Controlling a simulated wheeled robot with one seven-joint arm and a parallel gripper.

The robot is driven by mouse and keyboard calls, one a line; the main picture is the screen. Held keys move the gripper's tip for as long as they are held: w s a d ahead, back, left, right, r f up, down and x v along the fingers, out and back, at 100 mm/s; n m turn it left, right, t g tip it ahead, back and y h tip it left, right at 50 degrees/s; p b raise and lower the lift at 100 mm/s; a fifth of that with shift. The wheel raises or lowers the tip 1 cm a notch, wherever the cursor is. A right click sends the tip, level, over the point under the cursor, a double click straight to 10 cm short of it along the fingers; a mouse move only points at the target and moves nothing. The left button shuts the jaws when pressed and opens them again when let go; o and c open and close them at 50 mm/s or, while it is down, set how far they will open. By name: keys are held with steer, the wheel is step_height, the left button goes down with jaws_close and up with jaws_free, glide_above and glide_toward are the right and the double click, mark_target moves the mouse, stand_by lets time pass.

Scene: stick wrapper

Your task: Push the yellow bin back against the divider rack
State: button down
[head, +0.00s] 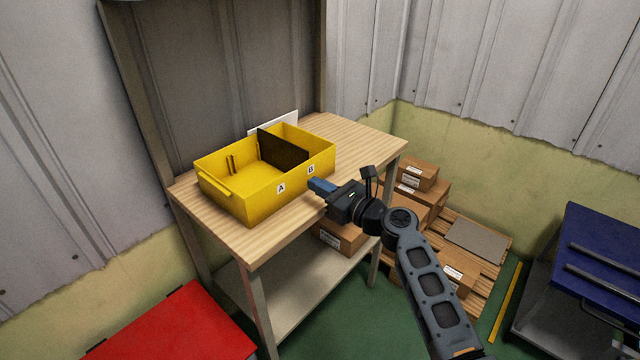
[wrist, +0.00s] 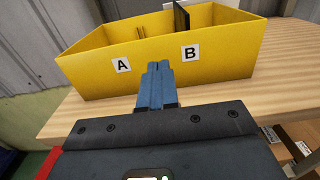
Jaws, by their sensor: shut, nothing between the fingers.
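The yellow bin (head: 240,205) stands upright on the wooden table, with labels A and B on its front wall. A dark divider panel (head: 283,148) stands inside it, between the two compartments. The bin also fills the upper part of the wrist view (wrist: 90,78). A white upright panel (head: 287,121) shows behind the bin, mostly hidden; I cannot tell whether it is the divider rack or whether the bin touches it. My gripper (head: 314,185) is shut and empty, its blue fingertips (wrist: 158,66) close to the bin's front wall between the labels. I cannot tell if they touch.
The wooden tabletop (head: 352,135) is clear to the right of the bin. A lower shelf (head: 290,285) lies beneath. Cardboard boxes (head: 415,175) and a pallet (head: 485,262) stand at the right. A red surface (head: 175,325) and a blue cart (head: 605,250) flank the floor.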

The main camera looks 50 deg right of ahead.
steer(key=s+b, duration=0.1)
steer(key=s, duration=0.9)
steer(key=shift+s+d, duration=0.2)
steer(key=shift+s, duration=0.05)
steer(key=s+a+f+n+g+h, duration=0.1)
steer(key=s+a+f+n+g, duration=0.1)
steer(key=s+a+f+n, duration=0.45)
steer(key=s+a+f+n+g+h, duration=0.1)
steer(key=s+a+f+n+g, duration=0.2)
steer(key=s+a+n, duration=0.5)
steer(key=s+a+r+n, duration=0.3)
steer(key=s+r+n, duration=0.1)
steer(key=s+n, duration=0.2)
steer(key=s+a+r+n+t+y, duration=0.1)
steer(key=s+a+r+n, duration=0.1)
steer(key=s+r+n, duration=0.3)
steer(key=s+a+r+n, duration=0.3)
steer(key=s+r+n, duration=0.2)
steer(key=n, duration=0.5)
steer(key=shift+s+a+t, duration=0.35)
steer(key=shift+s+t, duration=0.05)
steer(key=shift+s, duration=0.45)
